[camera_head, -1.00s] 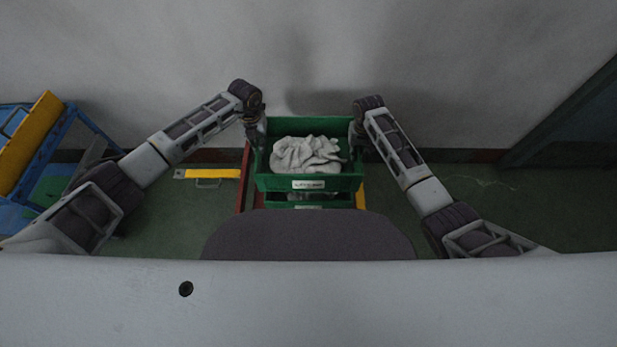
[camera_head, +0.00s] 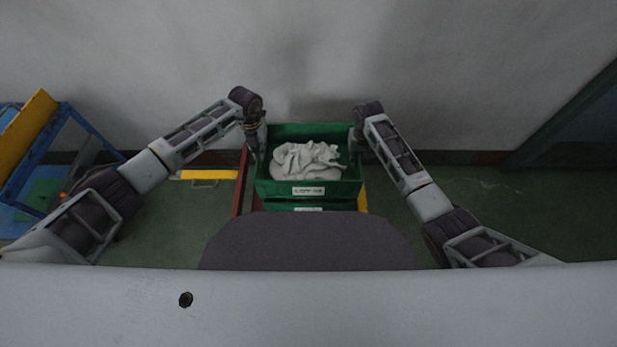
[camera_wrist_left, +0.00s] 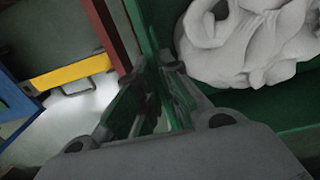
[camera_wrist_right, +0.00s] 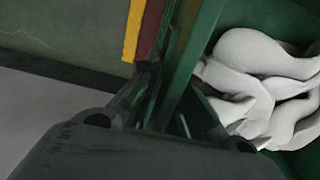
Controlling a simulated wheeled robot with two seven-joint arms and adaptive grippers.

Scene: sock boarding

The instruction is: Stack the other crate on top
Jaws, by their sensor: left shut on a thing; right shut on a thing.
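A green crate (camera_head: 283,188) with a white label on its front holds a pile of white socks (camera_head: 306,160). Below it the front of another green crate (camera_head: 284,204) shows as a narrow strip; the rest of it is hidden. My left gripper (camera_head: 259,147) is shut on the upper crate's left wall, which also shows in the left wrist view (camera_wrist_left: 143,32). My right gripper (camera_head: 356,145) is shut on its right wall, seen in the right wrist view (camera_wrist_right: 190,62). I cannot tell whether the two crates touch.
Red and yellow strips (camera_head: 362,200) flank the crates. A yellow bar with a handle (camera_head: 207,175) is on the left. A blue and yellow rack (camera_head: 38,150) stands at the far left. A wall (camera_head: 310,60) rises behind. The green floor at the right is clear.

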